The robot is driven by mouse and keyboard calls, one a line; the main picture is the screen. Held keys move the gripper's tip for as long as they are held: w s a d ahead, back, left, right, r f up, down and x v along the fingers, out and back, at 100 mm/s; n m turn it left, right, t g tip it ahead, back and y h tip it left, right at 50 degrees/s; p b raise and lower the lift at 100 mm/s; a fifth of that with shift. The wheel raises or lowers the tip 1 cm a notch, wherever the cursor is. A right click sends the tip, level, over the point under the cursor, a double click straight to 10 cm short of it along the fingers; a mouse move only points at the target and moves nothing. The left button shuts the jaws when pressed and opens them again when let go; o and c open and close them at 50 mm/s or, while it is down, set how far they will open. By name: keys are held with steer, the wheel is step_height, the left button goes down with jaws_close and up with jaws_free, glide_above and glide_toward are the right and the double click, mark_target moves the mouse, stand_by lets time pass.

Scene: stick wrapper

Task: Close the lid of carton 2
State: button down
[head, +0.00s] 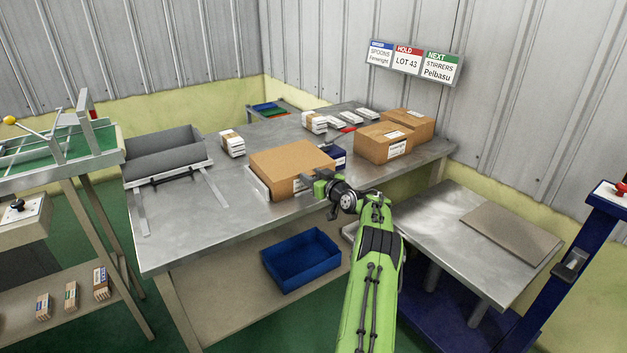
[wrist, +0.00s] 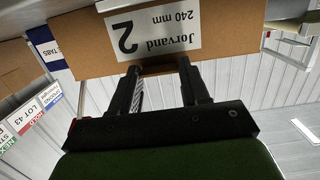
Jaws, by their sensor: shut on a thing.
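Carton 2 (head: 281,187) is a brown box on the steel table in the head view. Its lid (head: 291,160) looks flat over the top, though a thin gap cannot be ruled out. In the wrist view, which is upside down, carton 2 (wrist: 240,38) shows a white label (wrist: 152,28) reading "Jorvand 2 240 mm". My gripper (head: 318,190) is at the carton's near right corner. In the wrist view my gripper (wrist: 158,70) has its fingertips at the carton's upper edge, with a strip of brown board between them, seemingly the lid's edge. The fingertips hide part of that edge.
Two closed cartons (head: 384,141) stand behind to the right, with a dark blue box (head: 339,155) between. White bundles (head: 232,144) and a grey tray (head: 163,152) are on the left. A blue bin (head: 301,260) sits on the lower shelf. The table's front left is clear.

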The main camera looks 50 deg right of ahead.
steer(key=shift+a+f, duration=0.1)
steer(key=shift+f, duration=0.75)
steer(key=c, duration=1)
jaws_free()
steer(key=o, duration=0.5)
steer(key=shift+w+f, duration=0.15)
steer(key=shift+w, duration=0.2)
steer(key=shift+s+r, duration=0.15)
steer(key=shift+r, duration=0.1)
steer(key=shift+s, duration=0.15)
steer(key=shift+s+r, duration=0.1)
steer(key=shift+s, duration=0.2)
steer(key=p+v, duration=0.2)
steer(key=v, duration=1.3)
steer(key=shift+a, duration=0.1)
